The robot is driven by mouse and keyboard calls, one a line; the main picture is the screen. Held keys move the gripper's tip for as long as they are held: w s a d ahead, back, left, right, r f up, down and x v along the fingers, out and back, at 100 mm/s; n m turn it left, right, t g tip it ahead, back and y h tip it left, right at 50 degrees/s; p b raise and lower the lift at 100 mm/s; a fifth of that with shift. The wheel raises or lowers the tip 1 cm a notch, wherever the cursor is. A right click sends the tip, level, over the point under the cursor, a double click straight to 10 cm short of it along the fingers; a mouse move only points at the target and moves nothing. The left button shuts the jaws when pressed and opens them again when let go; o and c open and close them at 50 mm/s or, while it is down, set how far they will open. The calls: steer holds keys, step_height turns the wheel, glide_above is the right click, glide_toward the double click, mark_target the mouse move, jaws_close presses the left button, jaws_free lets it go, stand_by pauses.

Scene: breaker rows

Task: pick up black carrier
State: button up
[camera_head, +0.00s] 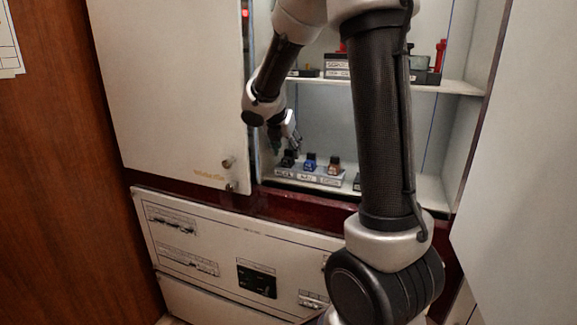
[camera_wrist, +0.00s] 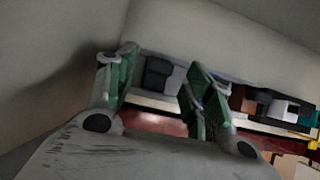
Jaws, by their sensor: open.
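The black carrier (camera_head: 288,159) sits at the left end of a short row on the lower cabinet shelf. In the wrist view the black carrier (camera_wrist: 158,73) shows between the two fingers, beyond their tips. My gripper (camera_head: 285,143) is just above and beside it in the head view. In the wrist view my gripper (camera_wrist: 162,64) has its green-padded fingers apart with nothing held. Whether a finger touches the carrier cannot be told. The lower part of the carrier is partly hidden.
A blue carrier (camera_head: 309,162) and an orange-brown carrier (camera_head: 334,165) stand to its right, close by. The open cabinet door (camera_head: 180,100) and side wall are close on the left. An upper shelf (camera_head: 455,87) with several devices is above.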

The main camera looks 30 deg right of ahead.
mark_target(288, 152)
steer(key=shift+x, duration=1.5)
steer(key=shift+a+f, duration=0.1)
steer(key=c, duration=1.1)
steer(key=shift+c, duration=0.2)
steer(key=shift+r, duration=0.4)
steer(key=r, duration=0.3)
steer(key=shift+s+a, duration=0.2)
steer(key=shift+a, duration=0.1)
steer(key=s+a, duration=1)
steer(key=a, duration=0.3)
steer(key=shift+s+a+r, duration=0.1)
steer(key=shift+s+r, duration=0.05)
steer(key=shift+r, duration=0.65)
steer(key=shift+s+a+r, duration=0.1)
steer(key=shift+r, duration=0.65)
steer(key=shift+s+a+r, duration=0.1)
steer(key=shift+s+r, duration=0.05)
steer(key=shift+r, duration=0.65)
